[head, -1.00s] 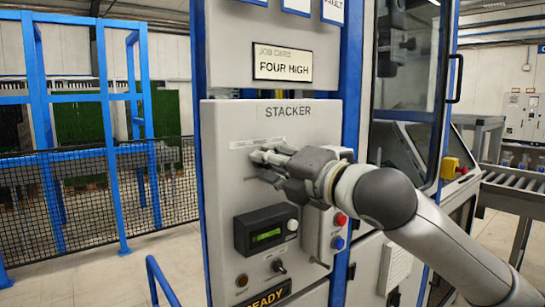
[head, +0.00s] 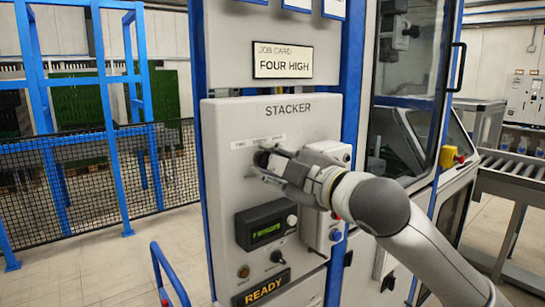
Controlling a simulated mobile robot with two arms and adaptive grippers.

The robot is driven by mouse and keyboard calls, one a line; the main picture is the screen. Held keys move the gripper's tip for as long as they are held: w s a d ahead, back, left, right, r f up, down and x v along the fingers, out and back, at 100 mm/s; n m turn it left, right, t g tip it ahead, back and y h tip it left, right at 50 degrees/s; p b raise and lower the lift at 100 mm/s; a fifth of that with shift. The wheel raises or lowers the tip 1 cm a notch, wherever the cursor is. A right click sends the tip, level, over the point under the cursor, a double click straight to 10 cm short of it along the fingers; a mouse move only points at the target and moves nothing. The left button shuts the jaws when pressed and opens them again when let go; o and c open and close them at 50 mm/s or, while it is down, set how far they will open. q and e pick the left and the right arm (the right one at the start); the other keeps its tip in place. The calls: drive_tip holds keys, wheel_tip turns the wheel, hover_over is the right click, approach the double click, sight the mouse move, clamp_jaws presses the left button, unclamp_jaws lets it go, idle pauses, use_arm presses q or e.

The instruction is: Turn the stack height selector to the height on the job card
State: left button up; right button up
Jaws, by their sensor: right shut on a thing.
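The job card (head: 283,62) reads FOUR HIGH and is mounted above the panel. The grey STACKER panel (head: 225,180) carries a white label strip (head: 257,142) with words too small to read. My right gripper (head: 262,162) is at the panel just below this strip, shut on the stack height selector, which its fingers mostly hide. The selector's pointing direction cannot be made out. My left gripper is not in view.
Below the gripper are a display box (head: 265,227) with green text, a small black switch (head: 277,257) and a lit READY sign (head: 261,288). A blue button (head: 335,235) sits on the right. A blue rail (head: 168,272) stands at lower left.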

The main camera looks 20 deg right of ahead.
drive_tip(key=shift+m+p, duration=0.5)
drive_tip(key=shift+m, duration=1)
drive_tip(key=o, duration=1)
drive_tip(key=v, duration=0.7)
drive_tip(key=shift+s+d, duration=0.1)
drive_tip(key=shift+s, duration=0.1)
